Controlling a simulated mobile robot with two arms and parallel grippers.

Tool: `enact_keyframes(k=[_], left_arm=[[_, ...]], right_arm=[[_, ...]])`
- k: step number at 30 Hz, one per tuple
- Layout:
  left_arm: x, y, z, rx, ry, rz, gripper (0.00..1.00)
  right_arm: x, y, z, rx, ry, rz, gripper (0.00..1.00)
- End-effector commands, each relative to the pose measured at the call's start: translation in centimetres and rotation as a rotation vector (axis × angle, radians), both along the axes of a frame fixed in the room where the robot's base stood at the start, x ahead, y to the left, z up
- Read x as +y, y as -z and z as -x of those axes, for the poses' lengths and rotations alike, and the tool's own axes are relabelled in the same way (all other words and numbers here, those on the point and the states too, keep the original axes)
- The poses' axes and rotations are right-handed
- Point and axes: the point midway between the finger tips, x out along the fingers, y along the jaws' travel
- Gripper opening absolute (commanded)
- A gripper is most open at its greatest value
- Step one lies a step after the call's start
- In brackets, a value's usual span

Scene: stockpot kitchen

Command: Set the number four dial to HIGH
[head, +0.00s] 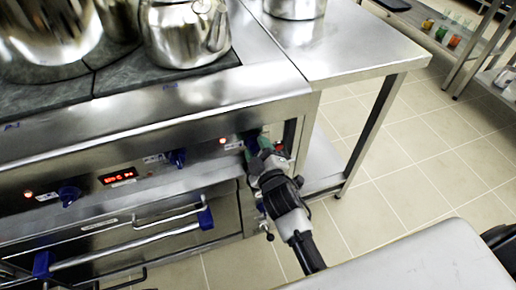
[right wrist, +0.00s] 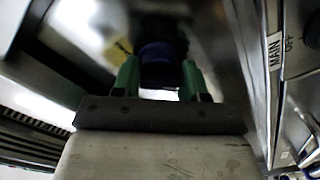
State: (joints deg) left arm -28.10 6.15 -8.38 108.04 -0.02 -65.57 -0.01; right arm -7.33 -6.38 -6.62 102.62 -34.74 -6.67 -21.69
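Blue dials sit along the steel stove front in the head view: one at the left (head: 68,195), one in the middle (head: 177,157) and one at the right (head: 252,138), partly hidden by my right gripper (head: 262,150). Their numbers and setting marks are too small to read. In the right wrist view a dark blue dial (right wrist: 162,65) sits between the two green fingers of my right gripper (right wrist: 158,72), which press close on both its sides. My left gripper is not in view.
A red display (head: 118,176) and small lit lamps are on the panel. Oven handles (head: 140,233) stick out below it. Steel pots (head: 185,32) stand on the stove top. A steel table (head: 345,50) adjoins at the right, with open tiled floor beyond.

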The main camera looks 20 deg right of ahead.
Motion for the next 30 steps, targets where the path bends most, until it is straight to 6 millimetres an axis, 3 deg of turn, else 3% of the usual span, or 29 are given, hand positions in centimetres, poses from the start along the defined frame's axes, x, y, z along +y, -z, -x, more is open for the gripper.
enact_keyframes(k=[1,4,5,16,30], left_arm=[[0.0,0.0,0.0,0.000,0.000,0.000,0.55],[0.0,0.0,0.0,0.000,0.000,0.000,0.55],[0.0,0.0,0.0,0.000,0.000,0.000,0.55],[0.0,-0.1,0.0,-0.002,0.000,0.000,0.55],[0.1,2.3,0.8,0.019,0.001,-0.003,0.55]], right_arm=[[0.0,0.2,0.1,0.004,0.000,-0.002,0.49],[0.0,0.1,0.0,0.004,0.000,-0.002,0.65],[0.0,0.1,0.0,0.003,0.000,-0.001,0.66],[0.0,0.1,0.9,0.003,0.000,0.000,0.66],[-0.3,0.1,9.3,0.005,0.001,-0.002,0.66]])
